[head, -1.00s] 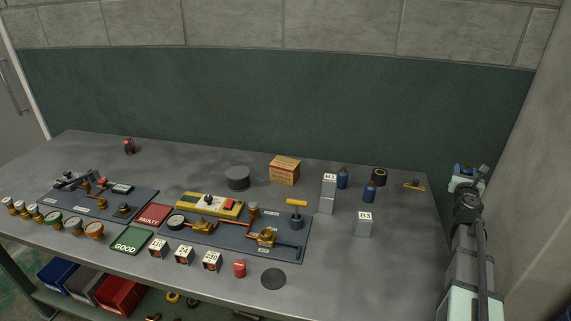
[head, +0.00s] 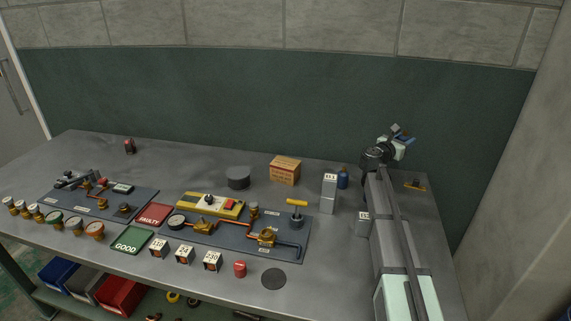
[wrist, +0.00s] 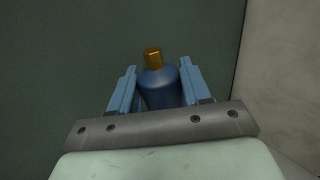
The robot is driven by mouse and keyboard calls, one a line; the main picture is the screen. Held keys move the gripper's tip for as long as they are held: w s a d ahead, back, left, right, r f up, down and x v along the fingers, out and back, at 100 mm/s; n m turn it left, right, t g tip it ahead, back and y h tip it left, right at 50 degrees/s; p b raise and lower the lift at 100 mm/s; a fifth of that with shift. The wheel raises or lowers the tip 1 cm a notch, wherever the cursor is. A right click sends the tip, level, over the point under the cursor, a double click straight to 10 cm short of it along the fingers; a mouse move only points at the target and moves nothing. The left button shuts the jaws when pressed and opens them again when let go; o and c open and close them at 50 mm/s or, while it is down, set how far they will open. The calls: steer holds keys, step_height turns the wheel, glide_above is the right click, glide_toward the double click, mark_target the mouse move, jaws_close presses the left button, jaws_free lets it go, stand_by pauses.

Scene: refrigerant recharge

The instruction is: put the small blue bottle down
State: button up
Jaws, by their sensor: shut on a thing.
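The small blue bottle (wrist: 160,90) is between the two light-blue fingers of my gripper (wrist: 157,75) in the wrist view. Its gold-brown cap points up and away, and its lower end is hidden behind the gripper body. In the head view my gripper (head: 402,136) is raised above the back right part of the bench, in front of the dark green wall panel. The held bottle cannot be made out clearly there. Another blue bottle (head: 342,178) stands on the bench beside a tall grey block with a white label (head: 328,194).
My arm covers much of the bench's right side. A shorter labelled block (head: 363,223) stands just left of it. A brass T-shaped piece (head: 415,185) lies to its right. A cardboard box (head: 285,170) and a dark round disc (head: 238,177) stand further left.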

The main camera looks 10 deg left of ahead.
steer(key=a+r+n+t+y, duration=0.2)
steer(key=a+y, duration=0.1)
steer(key=a, duration=2)
steer(key=n+y, duration=0.3)
glide_above(285, 163)
steer(key=shift+t, duration=0.4)
steer(key=shift+w+f, duration=0.1)
steer(key=shift+f, duration=4.1)
steer(key=shift+f, duration=0.1)
steer(key=o, duration=1.2)
steer(key=v, duration=1.2)
steer(key=shift+d, duration=0.2)
